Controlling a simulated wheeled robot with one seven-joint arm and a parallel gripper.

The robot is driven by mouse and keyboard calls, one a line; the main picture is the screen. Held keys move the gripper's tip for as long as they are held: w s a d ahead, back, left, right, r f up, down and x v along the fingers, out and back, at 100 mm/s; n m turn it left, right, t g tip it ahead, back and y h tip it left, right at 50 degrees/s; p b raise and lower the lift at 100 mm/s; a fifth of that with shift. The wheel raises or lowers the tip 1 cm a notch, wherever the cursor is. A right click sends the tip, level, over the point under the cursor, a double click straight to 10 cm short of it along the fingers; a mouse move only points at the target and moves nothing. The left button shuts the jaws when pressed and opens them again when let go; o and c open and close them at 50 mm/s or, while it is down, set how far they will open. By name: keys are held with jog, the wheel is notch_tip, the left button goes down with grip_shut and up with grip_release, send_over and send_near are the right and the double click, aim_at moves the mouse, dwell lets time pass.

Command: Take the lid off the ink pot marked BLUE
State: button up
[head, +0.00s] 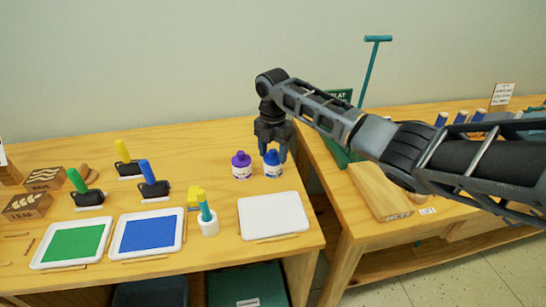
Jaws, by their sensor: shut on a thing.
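The blue-lidded ink pot (273,169) stands upright near the right edge of the left table. It has a white label, too small to read here. Its blue lid (272,157) is on or just over the pot; I cannot tell whether there is a gap. My gripper (272,150) points down from above and is shut on the blue lid. The fingers partly hide the lid. A second ink pot (242,171) with a purple lid stands close by on the left, apart from the gripper.
A white tray (245,222) lies in front of the pots. A glue-like white pot (209,228) with a teal top, blue and green ink trays (118,247) and several rollers (153,190) are on the left. A gap separates the right table (350,222).

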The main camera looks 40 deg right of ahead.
aim_at(273, 150)
jog(key=shift+r, duration=0.55)
notch_tip(273, 150, up, 3)
jog(key=shift+f+b, duration=0.2)
jog(key=shift+b, duration=0.25)
jog(key=shift+s+d+r+b, duration=0.1)
jog(key=shift+s+d+r, duration=1.15)
jog(key=shift+s, duration=0.3)
jog(key=shift+s+d+r+b, duration=0.15)
jog(key=shift+s+d+r, duration=1)
jog(key=shift+s, duration=0.35)
jog(key=shift+s+d+r+b, duration=0.1)
jog(key=shift+s+d+r, duration=1.15)
jog(key=shift+s, duration=0.3)
